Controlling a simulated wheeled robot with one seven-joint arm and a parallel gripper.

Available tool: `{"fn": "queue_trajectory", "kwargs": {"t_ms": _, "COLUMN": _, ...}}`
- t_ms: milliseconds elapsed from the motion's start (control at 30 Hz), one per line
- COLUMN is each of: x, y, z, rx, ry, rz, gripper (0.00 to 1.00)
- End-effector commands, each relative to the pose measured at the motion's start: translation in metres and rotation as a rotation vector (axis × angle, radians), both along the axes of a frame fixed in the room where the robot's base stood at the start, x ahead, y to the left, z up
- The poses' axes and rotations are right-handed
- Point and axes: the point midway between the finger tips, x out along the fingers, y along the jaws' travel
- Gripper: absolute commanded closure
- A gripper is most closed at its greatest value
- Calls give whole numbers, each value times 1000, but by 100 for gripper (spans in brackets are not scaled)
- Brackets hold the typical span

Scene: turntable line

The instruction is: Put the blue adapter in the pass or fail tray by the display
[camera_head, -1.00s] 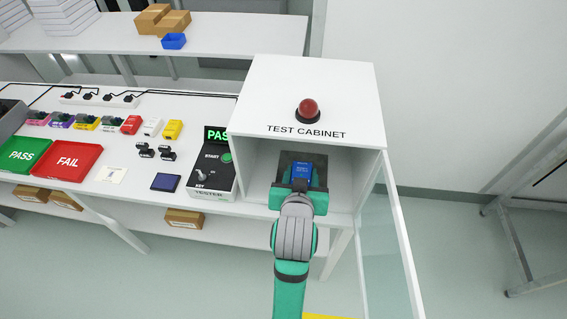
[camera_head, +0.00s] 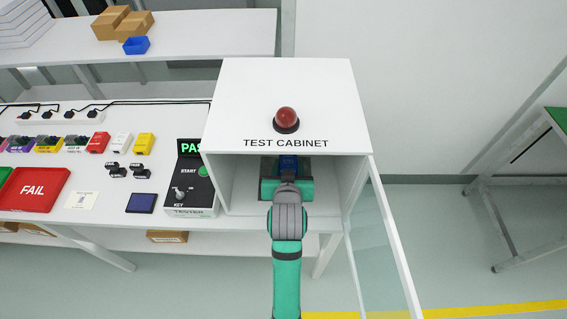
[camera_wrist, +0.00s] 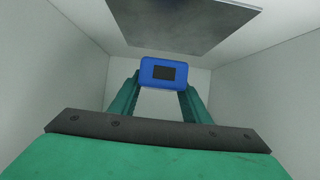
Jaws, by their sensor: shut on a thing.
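The blue adapter (camera_head: 288,163) is inside the open-fronted test cabinet (camera_head: 335,90), partly hidden in the head view by my wrist and the cabinet's top edge. My gripper (camera_head: 287,177) reaches in from the front. In the wrist view the adapter (camera_wrist: 175,64), with a dark rectangle on its face, sits between the green fingertips (camera_wrist: 165,84), which are shut on it. The tester's display (camera_head: 190,148) shows green letters "PAS", its right end hidden by the cabinet. The red FAIL tray (camera_head: 35,190) is at the left. Only a sliver of the green PASS tray (camera_head: 4,173) shows.
A dark plate (camera_wrist: 185,18) shows in the cabinet. The glass door (camera_head: 378,255) stands open at right. A red dome button (camera_head: 286,118) tops the cabinet. Coloured adapters (camera_head: 98,142), small black parts (camera_head: 128,170) and a dark blue square (camera_head: 141,203) occupy the bench.

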Motion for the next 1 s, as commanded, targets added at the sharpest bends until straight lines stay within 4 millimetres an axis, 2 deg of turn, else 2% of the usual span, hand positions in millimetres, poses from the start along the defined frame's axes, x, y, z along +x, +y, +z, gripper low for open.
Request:
{"fn": "queue_trajectory", "kwargs": {"t_ms": 100, "x": 4, "y": 6, "z": -13, "rx": 0, "ry": 1, "rz": 10, "gripper": 86}}
{"fn": "queue_trajectory", "kwargs": {"t_ms": 333, "x": 9, "y": 13, "z": -27, "rx": 0, "ry": 0, "rz": 21, "gripper": 86}}
{"fn": "queue_trajectory", "kwargs": {"t_ms": 533, "x": 9, "y": 13, "z": -51, "rx": 1, "ry": 1, "rz": 22, "gripper": 86}}
{"fn": "queue_trajectory", "kwargs": {"t_ms": 1000, "x": 9, "y": 13, "z": -58, "rx": 1, "ry": -1, "rz": 22, "gripper": 86}}
